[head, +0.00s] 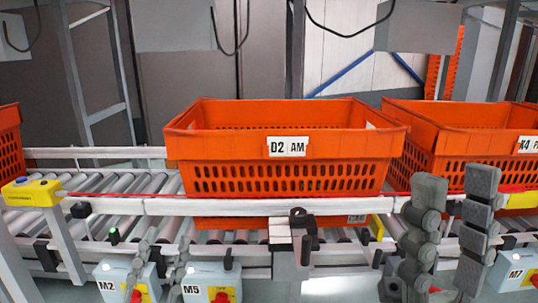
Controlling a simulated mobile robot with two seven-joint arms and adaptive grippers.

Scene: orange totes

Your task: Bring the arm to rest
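My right gripper (456,181) stands at the lower right with its two grey fingers pointing up. The fingers are apart and hold nothing. My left gripper (167,239) is low at the left, in front of the conveyor. It looks smaller; its two thin grey fingers are apart with nothing between them. An orange tote labelled D2 AM (288,165) sits on the conveyor between and behind the grippers. Neither gripper appears to touch it. Most of both arms is out of view.
Another orange tote (450,130) stands at the right, partly behind my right gripper; a third (9,150) is cut off at the left. The roller conveyor (120,184) has a metal front rail (240,207). Boxes marked M2 (112,272) and M5 (205,275) are below.

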